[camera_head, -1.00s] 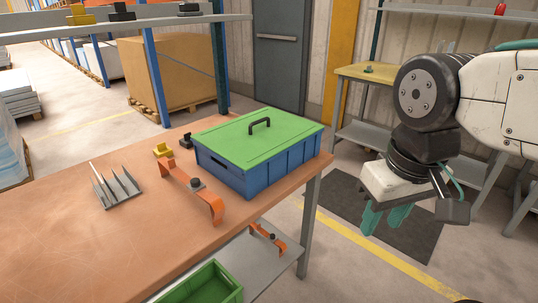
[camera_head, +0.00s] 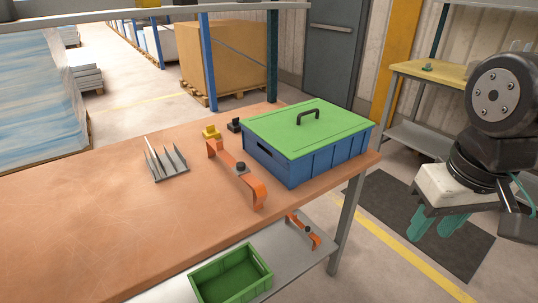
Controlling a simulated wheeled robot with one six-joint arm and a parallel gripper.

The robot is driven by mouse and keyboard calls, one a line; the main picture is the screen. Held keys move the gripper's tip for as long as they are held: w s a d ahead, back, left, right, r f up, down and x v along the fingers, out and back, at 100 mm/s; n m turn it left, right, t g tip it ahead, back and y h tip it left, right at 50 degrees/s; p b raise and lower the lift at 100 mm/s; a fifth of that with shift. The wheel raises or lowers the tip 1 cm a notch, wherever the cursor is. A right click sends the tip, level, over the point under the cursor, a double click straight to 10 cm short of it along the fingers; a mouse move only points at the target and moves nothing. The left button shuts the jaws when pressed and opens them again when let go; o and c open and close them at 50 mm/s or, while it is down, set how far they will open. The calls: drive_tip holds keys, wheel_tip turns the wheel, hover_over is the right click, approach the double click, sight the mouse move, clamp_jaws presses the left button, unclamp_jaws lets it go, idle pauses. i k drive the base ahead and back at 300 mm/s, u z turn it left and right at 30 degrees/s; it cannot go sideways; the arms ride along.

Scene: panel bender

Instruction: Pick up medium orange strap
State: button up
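One orange strap (camera_head: 237,173) with a dark knob at its middle lies on the orange-brown tabletop, just left of the blue box with the green lid. A smaller orange strap (camera_head: 304,231), also with a dark knob, lies on the grey lower shelf under the table. I cannot tell for certain from their looks which is the medium one. My gripper (camera_head: 436,226), with teal fingers, hangs at the right over the floor, clear of the table and well apart from both straps. Its fingers look spread, with nothing between them.
The blue box with a green lid (camera_head: 311,127) stands at the table's right end. A grey finned rack (camera_head: 167,165), a yellow piece (camera_head: 211,132) and a black piece (camera_head: 235,125) are on the tabletop (camera_head: 90,220). A green bin (camera_head: 230,275) stands on the lower shelf. The tabletop's left is clear.

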sight(260, 193)
drive_tip(key=z, duration=0.55)
drive_tip(key=k, duration=0.65)
drive_tip(key=i, duration=0.5)
drive_tip(key=u, duration=1.15)
drive_tip(key=i, duration=1.05)
